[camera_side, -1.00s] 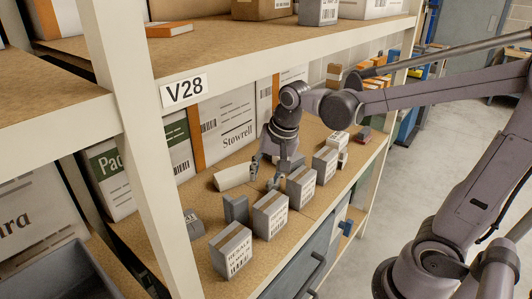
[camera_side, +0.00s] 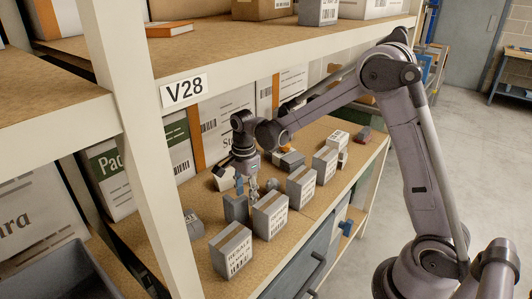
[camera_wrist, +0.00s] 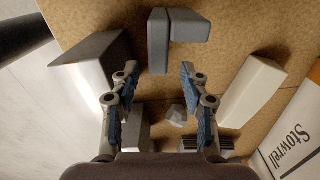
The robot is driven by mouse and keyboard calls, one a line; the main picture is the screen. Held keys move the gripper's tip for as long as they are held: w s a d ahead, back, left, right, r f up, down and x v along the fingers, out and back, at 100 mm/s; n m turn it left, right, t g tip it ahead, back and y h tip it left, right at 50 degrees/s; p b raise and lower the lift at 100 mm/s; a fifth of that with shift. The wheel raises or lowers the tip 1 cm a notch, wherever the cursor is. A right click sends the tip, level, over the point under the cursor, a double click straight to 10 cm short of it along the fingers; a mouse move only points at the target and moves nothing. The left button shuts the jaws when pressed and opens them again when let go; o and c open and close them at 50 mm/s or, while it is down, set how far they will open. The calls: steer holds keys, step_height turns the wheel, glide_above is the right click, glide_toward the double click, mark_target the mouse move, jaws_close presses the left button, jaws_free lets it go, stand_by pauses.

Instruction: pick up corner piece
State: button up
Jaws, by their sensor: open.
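The corner piece is a grey L-shaped block (camera_wrist: 178,26) at the top of the wrist view, resting on the brown shelf board. In the side view the corner piece (camera_side: 236,209) stands behind a taped grey box, near my gripper (camera_side: 247,190). The corner piece lies just beyond the fingertips, roughly in line with the gap.
Taped grey boxes (camera_side: 270,217) line the shelf's front edge; one (camera_wrist: 92,60) is close to my left finger. A white box (camera_wrist: 252,92) lies on the right in the wrist view. A small faceted grey object (camera_wrist: 175,115) sits between. The upper shelf (camera_side: 240,58) overhangs.

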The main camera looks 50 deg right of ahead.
mark_target(246, 212)
steer(key=shift+a+f, duration=0.15)
steer(key=shift+f, duration=1.75)
steer(key=shift+a+f, duration=0.1)
steer(key=shift+f, duration=1.8)
steer(key=c, duration=0.9)
